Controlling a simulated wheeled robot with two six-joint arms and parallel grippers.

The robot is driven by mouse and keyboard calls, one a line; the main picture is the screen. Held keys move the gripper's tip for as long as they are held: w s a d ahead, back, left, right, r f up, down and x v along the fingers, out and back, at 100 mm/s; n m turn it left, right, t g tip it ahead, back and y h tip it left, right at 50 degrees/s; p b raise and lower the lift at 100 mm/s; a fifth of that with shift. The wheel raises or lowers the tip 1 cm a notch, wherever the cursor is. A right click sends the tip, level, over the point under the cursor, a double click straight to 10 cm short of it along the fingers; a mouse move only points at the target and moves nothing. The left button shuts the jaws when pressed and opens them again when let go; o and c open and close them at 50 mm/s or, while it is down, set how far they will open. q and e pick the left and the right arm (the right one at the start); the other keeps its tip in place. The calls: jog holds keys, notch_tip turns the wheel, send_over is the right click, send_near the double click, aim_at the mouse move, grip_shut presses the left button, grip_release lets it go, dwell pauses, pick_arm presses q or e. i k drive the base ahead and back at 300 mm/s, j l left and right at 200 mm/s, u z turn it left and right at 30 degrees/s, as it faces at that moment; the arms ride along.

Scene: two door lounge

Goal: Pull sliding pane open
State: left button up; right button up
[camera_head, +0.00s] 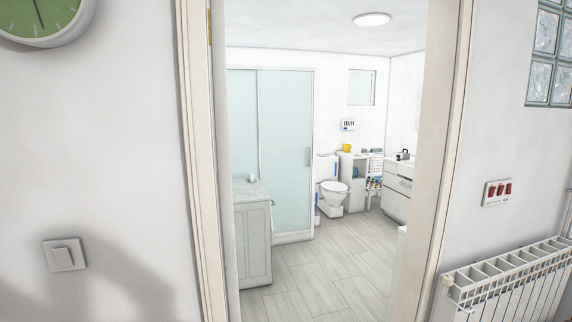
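A pale blue-green glass sliding pane (284,150) stands inside the bathroom, beyond the doorway. It has a light frame and a small vertical handle (308,156) near its right edge. A second glass panel (243,125) is to its left, and the two meet or overlap at a vertical frame bar. I cannot tell whether there is any gap between them. A cabinet hides the lower left of the glass. Neither of my grippers is in view.
The doorway has a left jamb (196,150) and a right jamb (446,150). A white cabinet (253,245) stands just inside at left. Tiled floor (325,268) is clear. A toilet (333,194) is at the back. A radiator (510,280) is right of the doorway.

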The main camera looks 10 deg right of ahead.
aim_at(285, 98)
jog(key=i+l+z, duration=0.2)
jog(key=i+z, duration=0.15)
jog(key=i, duration=0.15)
jog(key=i+l+z, duration=0.1)
jog(key=i+z, duration=0.25)
jog(key=i, duration=4.65)
jog(key=l+z, duration=0.05)
jog(key=l, duration=0.05)
